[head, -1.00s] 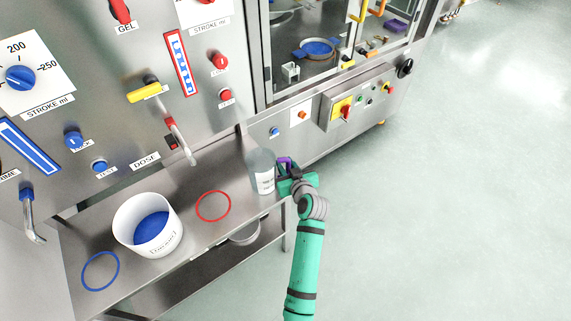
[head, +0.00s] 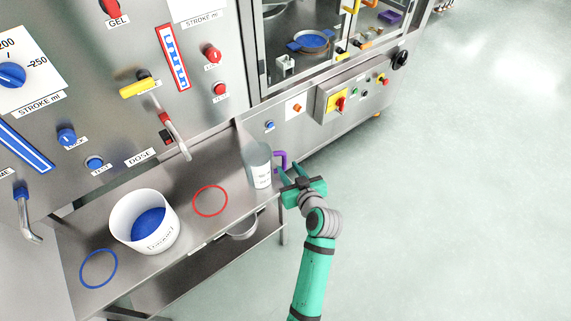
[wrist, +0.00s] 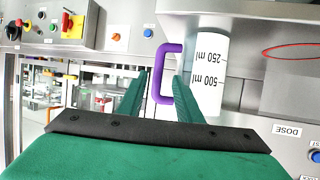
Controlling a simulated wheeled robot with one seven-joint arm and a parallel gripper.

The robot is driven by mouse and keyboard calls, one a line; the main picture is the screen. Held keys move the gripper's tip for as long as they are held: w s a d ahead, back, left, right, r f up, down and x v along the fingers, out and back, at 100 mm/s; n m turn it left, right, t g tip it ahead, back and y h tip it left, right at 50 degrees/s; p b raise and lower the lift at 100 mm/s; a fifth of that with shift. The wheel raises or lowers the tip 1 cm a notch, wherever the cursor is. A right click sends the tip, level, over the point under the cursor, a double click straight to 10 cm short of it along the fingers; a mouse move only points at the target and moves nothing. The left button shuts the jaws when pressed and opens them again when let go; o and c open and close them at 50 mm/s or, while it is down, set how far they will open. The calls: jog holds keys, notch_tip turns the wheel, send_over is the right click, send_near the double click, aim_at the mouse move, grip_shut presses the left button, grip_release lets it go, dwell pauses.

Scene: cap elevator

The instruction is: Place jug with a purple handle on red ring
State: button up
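The jug (head: 260,168) is clear and whitish, with a purple handle (head: 281,159) on its right side. It stands upright near the right end of the steel shelf. The red ring (head: 210,201) lies flat and empty on the shelf, left of the jug. My gripper (head: 286,171) is at the handle's side of the jug. In the wrist view its two green fingers are apart, with the handle (wrist: 160,75) between or just beyond their tips, and the jug (wrist: 209,75) to the right. The fingers do not look closed on the handle. The ring also shows there (wrist: 292,50).
A white bucket (head: 124,216) with blue contents stands left of the red ring. A blue ring (head: 99,269) lies at the far left. A metal spout (head: 180,142) hangs from the panel behind the red ring. Open floor lies to the right.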

jog(key=s+f+m+h, duration=0.2)
jog(key=s+f, duration=0.2)
jog(key=s, duration=0.6)
jog(key=s+f+m+h, duration=0.2)
jog(key=s+f, duration=0.2)
jog(key=s, duration=0.6)
jog(key=s+a+r+t, duration=0.1)
jog(key=s+r, duration=0.4)
jog(key=s, duration=0.5)
jog(key=s+a+r+t, duration=0.1)
jog(key=s+r, duration=0.3)
jog(key=s, duration=0.6)
jog(key=shift+s+r+h, duration=0.15)
jog(key=shift+r+h, duration=0.2)
jog(key=shift+h, duration=0.05)
jog(key=shift+s+a+r+t, duration=0.1)
jog(key=shift+s+r+t, duration=0.2)
jog(key=shift+s+r, duration=0.1)
